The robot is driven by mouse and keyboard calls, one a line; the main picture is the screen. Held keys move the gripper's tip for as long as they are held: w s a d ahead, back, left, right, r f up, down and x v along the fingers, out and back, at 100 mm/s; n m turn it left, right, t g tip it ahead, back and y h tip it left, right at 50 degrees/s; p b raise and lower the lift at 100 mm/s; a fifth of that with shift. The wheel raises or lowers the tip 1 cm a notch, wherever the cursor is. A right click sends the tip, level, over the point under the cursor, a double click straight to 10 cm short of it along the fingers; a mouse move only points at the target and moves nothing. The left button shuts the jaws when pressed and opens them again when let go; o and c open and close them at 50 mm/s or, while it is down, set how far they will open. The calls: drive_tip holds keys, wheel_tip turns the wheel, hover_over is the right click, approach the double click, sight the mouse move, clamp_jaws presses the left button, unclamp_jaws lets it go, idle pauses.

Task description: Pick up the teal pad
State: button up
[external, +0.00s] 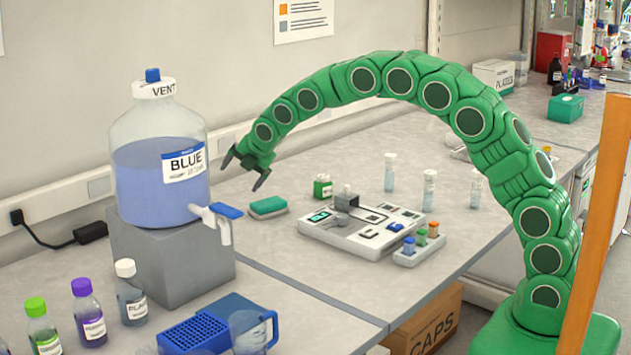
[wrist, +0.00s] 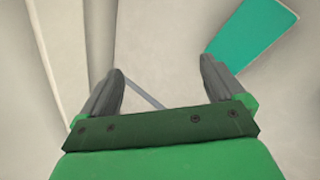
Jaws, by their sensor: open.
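My gripper (external: 243,174) is open and empty, above the bench and up and to the left of the pad. In the wrist view, bare surface shows between the fingertips of my gripper (wrist: 160,80), and the pad is outside them.
The large carboy (external: 160,150) marked BLUE stands on a grey block (external: 170,260) left of my gripper; its tap (external: 218,215) juts toward the pad. A small green bottle (external: 322,187) and a white device (external: 360,222) stand to the pad's right. The wall is close behind.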

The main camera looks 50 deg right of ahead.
sight(270, 201)
drive_tip(key=d+m+g, duration=0.1)
drive_tip(key=s+d+f+m+g+y, duration=0.1)
drive_tip(key=d+m, duration=0.1)
drive_tip(key=d+f+m+g, duration=0.1)
drive_tip(key=d, duration=0.1)
drive_tip(key=shift+s+d+f+m+g, duration=0.1)
drive_tip(key=shift+s+d+m+g, duration=0.05)
drive_tip(key=shift+s+m+g, duration=0.2)
drive_tip(key=s+d+m+g+y, duration=0.2)
drive_tip(key=d, duration=0.1)
drive_tip(key=shift+s+d+m+g+y, duration=0.25)
drive_tip(key=shift+s+d+y, duration=0.05)
drive_tip(key=shift+y, duration=0.1)
drive_tip(key=shift+s+d, duration=0.3)
drive_tip(key=shift+s, duration=0.05)
drive_tip(key=shift+x, duration=1)
drive_tip(key=shift+a+x, duration=0.2)
drive_tip(key=shift+x, duration=1.2)
drive_tip(key=shift+a+x, duration=0.2)
drive_tip(key=shift+x, duration=1.2)
drive_tip(key=shift+w, duration=0.15)
drive_tip(key=c, duration=1.1)
drive_tip(key=shift+c, duration=0.2)
